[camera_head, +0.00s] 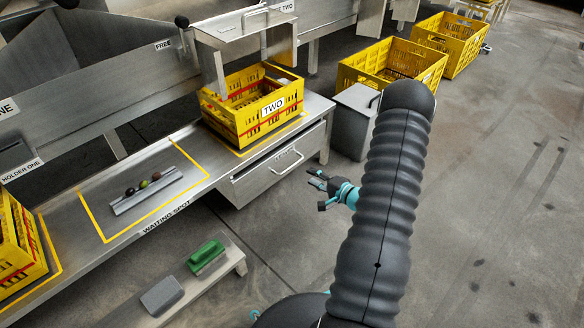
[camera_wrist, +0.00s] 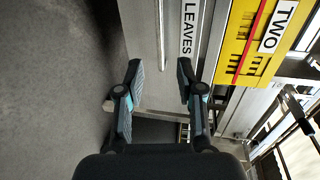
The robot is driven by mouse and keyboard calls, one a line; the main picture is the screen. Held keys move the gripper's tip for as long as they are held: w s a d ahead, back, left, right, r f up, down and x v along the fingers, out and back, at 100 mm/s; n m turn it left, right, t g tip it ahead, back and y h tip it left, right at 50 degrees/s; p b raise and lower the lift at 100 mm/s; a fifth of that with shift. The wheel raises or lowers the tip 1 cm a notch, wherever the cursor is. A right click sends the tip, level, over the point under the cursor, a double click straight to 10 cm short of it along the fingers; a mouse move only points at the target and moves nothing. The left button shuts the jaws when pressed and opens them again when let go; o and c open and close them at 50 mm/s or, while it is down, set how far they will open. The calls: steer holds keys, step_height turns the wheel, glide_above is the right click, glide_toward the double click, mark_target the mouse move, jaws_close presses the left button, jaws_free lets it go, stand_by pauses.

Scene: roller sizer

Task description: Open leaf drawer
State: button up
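The leaf drawer (camera_head: 262,176) is a grey metal front under the bench top, below the yellow crate marked TWO. It looks shut. Its bar handle (camera_head: 287,162) sticks out from the front. The wrist view shows the drawer front sideways, with a LEAVES label (camera_wrist: 189,30) and the handle (camera_wrist: 162,35). My gripper (camera_head: 317,190) is to the right of the handle and a little lower, apart from it. In the wrist view my gripper (camera_wrist: 159,75) is open and empty, with the handle beyond the gap between its fingers.
The yellow crate TWO (camera_head: 250,130) stands on the bench above the drawer. A grey bin (camera_head: 352,125) and more yellow crates (camera_head: 375,62) stand behind. The floor right of my arm is clear.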

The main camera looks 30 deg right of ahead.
mark_target(292, 167)
steer(key=b+x, duration=0.1)
steer(key=x, duration=1)
steer(key=shift+w, duration=0.1)
jaws_close()
